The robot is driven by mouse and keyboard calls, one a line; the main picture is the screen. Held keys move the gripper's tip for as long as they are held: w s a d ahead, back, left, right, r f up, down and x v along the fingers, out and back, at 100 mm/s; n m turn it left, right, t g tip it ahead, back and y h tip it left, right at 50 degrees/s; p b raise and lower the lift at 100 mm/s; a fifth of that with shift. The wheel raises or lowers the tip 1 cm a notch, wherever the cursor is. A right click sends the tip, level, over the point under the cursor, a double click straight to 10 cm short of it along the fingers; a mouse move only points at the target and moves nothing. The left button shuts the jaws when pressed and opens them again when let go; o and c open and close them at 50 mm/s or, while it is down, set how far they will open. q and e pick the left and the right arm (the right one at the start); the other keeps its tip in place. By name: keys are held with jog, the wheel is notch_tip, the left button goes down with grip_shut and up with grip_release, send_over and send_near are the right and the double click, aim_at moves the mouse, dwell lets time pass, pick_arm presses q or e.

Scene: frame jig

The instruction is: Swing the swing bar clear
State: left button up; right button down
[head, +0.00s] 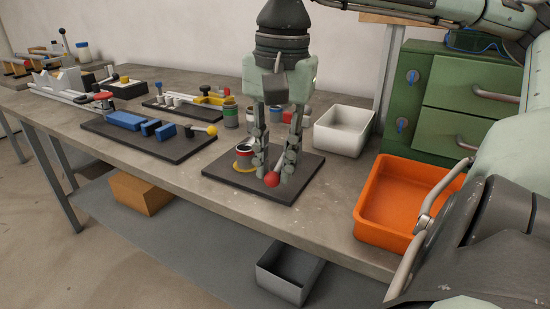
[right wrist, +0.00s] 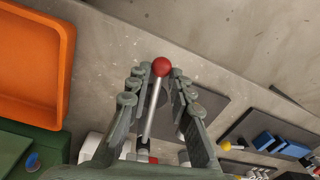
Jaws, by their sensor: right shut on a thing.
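The swing bar (head: 278,161) is a pale metal rod with a red ball knob (head: 271,179) at its near end. It lies over a dark base plate (head: 305,184). In the right wrist view the bar (right wrist: 152,112) runs between the fingers, with the red knob (right wrist: 161,66) at the fingertips. The gripper hides part of the bar in the head view. My left gripper is not in view.
A can on a yellow ring (head: 243,156) stands on the plate, left of the gripper. An orange bin (head: 365,225) is to the right and a white bin (head: 343,131) behind. Another dark plate with blue blocks (head: 124,120) lies left. The table's front edge is near.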

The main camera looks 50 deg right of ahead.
jog(key=shift+d, duration=0.1)
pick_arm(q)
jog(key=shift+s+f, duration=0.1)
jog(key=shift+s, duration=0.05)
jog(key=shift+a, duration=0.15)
pick_arm(e)
jog(key=c, duration=1.6)
grip_release()
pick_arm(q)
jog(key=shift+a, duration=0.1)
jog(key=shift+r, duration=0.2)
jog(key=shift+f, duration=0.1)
pick_arm(e)
jog(key=r, duration=1.2)
jog(key=shift+s+d, duration=0.1)
jog(key=shift+s, duration=0.25)
